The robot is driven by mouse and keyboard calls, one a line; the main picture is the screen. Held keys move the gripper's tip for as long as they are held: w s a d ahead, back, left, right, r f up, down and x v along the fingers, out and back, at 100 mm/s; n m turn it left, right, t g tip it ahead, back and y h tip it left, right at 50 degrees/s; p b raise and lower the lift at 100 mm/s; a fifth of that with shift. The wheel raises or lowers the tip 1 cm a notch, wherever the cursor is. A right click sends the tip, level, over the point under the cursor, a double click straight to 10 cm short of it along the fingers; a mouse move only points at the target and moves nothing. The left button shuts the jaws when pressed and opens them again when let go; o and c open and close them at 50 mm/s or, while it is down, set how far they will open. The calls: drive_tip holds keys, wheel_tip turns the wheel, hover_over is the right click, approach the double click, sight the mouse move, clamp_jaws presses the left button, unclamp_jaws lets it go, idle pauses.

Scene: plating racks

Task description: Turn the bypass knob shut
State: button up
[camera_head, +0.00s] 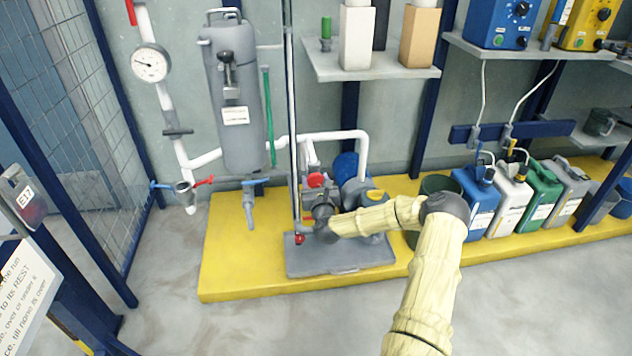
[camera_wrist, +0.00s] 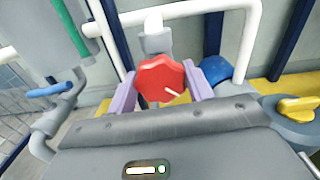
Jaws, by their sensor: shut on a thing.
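The red knob (camera_wrist: 158,80) is lobed, with a white pointer line toward its lower right in the wrist view. It sits on a grey and white pipe fitting. In the head view the red knob (camera_head: 316,180) shows above the pump, partly hidden by my wrist. My gripper (camera_wrist: 162,84) has a purple finger on each side of the knob and is shut on it. My gripper (camera_head: 318,186) is mostly hidden behind my wrist in the head view.
A yellow knob (camera_wrist: 298,106) is on the right. A grey filter vessel (camera_head: 236,110), a gauge (camera_head: 150,63) and white pipes stand to the left. Jerrycans (camera_head: 478,200) line the yellow platform (camera_head: 238,278) at right. The grey floor in front is clear.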

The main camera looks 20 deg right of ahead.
drive_tip(key=shift+r+n+p, duration=0.1)
drive_tip(key=shift+n+p, duration=0.75)
drive_tip(key=shift+n, duration=0.35)
drive_tip(key=shift+n+p, duration=0.85)
drive_tip(key=shift+n, duration=0.85)
drive_tip(key=o, duration=1)
drive_tip(key=shift+s, duration=0.1)
drive_tip(key=shift+s+a, duration=0.1)
drive_tip(key=shift+s, duration=0.1)
drive_tip(key=p+v, duration=0.6)
drive_tip(key=v, duration=1)
drive_tip(key=shift+s+a, duration=0.1)
drive_tip(key=shift+s, duration=0.25)
